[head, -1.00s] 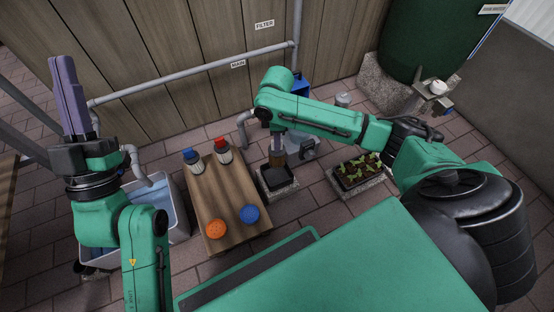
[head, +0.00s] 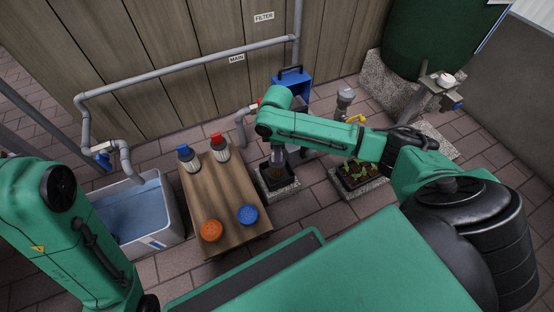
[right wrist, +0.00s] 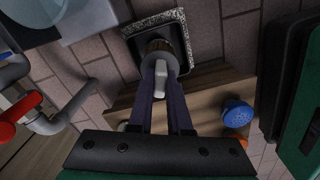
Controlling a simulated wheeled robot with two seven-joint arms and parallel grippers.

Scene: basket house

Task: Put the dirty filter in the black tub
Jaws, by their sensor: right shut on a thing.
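The dirty filter (right wrist: 158,46) is a brown ribbed cylinder with a pale grey grip on top. My right gripper (right wrist: 165,92) is shut on that grip; in the head view the gripper (head: 278,152) is partly hidden by its own arm. The filter is over or within the opening of the black tub (head: 264,184), and the tub's rim (right wrist: 138,66) shows around it in the right wrist view. I cannot tell whether the filter touches the tub's floor. My left gripper is out of view; only my left arm shows at the lower left.
A water basin (head: 165,238) stands left. A planter (head: 357,179) is right of the tub.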

